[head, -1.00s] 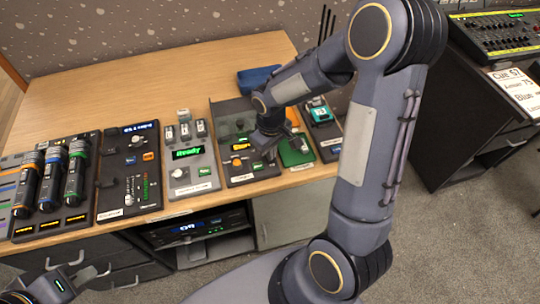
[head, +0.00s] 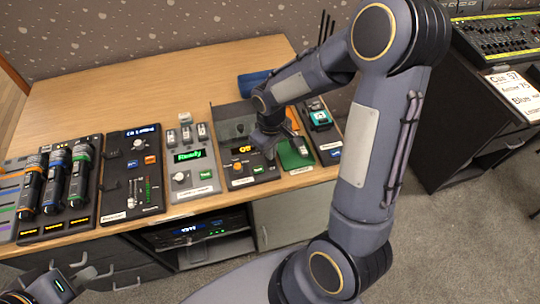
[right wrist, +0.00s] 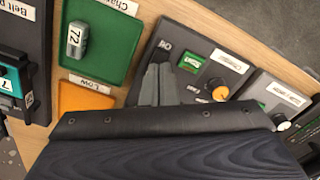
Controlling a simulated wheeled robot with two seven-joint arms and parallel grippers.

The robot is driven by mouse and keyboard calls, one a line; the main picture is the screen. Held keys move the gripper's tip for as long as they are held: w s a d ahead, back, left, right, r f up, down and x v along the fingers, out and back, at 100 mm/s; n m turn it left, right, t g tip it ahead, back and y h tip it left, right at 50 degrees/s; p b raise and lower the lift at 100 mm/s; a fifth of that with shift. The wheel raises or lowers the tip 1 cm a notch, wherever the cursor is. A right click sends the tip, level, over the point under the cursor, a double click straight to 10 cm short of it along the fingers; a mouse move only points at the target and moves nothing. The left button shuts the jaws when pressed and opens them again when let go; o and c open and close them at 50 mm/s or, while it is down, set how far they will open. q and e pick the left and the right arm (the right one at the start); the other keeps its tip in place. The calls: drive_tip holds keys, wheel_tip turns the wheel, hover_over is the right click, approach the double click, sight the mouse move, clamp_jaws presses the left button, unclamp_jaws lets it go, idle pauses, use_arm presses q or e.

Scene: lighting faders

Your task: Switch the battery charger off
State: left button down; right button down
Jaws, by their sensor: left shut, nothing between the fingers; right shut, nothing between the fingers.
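The battery charger appears to be the dark panel (head: 232,183) near the front edge of the desk. My left gripper (head: 84,274) is shut and empty, low at the left, away from the desk top.
Right of the panel lie a green tray (right wrist: 88,45) with a battery marked 72 (right wrist: 77,40) and an orange tray (right wrist: 85,97). A panel reading Ready (head: 187,155) stands to the left, then a fader panel (head: 131,175) and several microphones (head: 55,180).

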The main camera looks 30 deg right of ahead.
sight(271, 162)
wheel_tip(271, 162, up, 4)
drive_tip(key=p, duration=0.2)
drive_tip(key=shift+p, duration=0.35)
drive_tip(key=s+a+r+m+t+y, duration=0.2)
drive_tip(key=s+r, duration=0.5)
drive_tip(key=s, duration=0.1)
drive_tip(key=s+a+r+m+t+y, duration=0.1)
drive_tip(key=s+a+r+m+t, duration=0.1)
drive_tip(key=s+r, duration=0.6)
drive_tip(key=shift+s+m+t+y, duration=0.4)
drive_tip(key=shift+s+m+t, duration=0.1)
drive_tip(key=shift+t, duration=0.3)
